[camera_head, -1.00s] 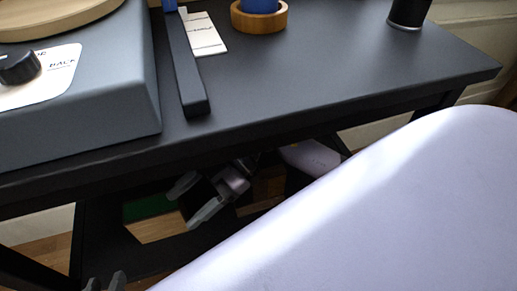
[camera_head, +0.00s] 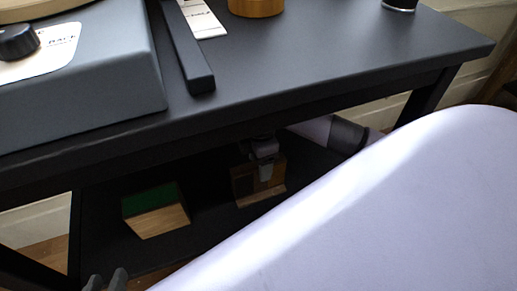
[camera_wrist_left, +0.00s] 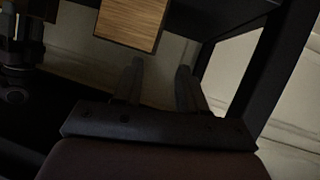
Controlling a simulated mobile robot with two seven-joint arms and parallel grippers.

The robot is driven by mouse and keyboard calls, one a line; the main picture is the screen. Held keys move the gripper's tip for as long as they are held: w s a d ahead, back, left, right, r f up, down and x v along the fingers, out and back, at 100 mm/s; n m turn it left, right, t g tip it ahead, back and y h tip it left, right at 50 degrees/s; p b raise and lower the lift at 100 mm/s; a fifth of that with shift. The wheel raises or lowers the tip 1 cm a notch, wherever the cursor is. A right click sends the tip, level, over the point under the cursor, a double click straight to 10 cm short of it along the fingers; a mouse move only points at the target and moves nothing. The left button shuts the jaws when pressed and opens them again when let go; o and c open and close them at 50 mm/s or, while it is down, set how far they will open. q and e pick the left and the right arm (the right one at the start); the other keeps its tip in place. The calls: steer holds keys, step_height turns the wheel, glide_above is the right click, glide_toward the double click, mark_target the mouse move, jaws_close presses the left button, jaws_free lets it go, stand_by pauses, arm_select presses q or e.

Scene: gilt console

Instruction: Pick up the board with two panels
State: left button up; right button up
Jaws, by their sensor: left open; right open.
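The board with two panels (camera_head: 162,222) lies on the dark lower shelf under the tabletop, one panel green and one light wood. Its wood panel (camera_wrist_left: 130,22) also shows at the top of the left wrist view. My left gripper (camera_head: 105,281) shows only its dark fingertips at the bottom left edge, in front of the board. In the left wrist view its fingers (camera_wrist_left: 158,82) are apart with nothing between them, just short of the wood panel. My right gripper (camera_head: 264,152) is at the back of the shelf, right of the board, open and apart from it.
A brown wooden block (camera_head: 245,186) stands on the lower shelf (camera_head: 205,235) by my right gripper. The tabletop (camera_head: 330,60) overhangs the shelf, with a grey box (camera_head: 90,100) and a dark bar (camera_head: 187,55) on it. A table leg (camera_wrist_left: 265,60) stands right in the wrist view.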

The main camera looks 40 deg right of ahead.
mark_target(247, 189)
step_height(247, 189, down, 5)
steer(key=shift+a+f+b, duration=0.1)
steer(key=shift+a+b, duration=0.05)
steer(key=shift+b, duration=1)
steer(key=shift+f, duration=0.35)
arm_select(q)
steer(key=shift+w+d+f+h, duration=0.2)
steer(key=shift+d+h, duration=0.15)
steer(key=shift+d, duration=0.2)
steer(key=shift+w+d+f+h, duration=0.15)
steer(key=shift+d+h, duration=0.2)
steer(key=shift+d, duration=0.2)
arm_select(e)
jaws_close()
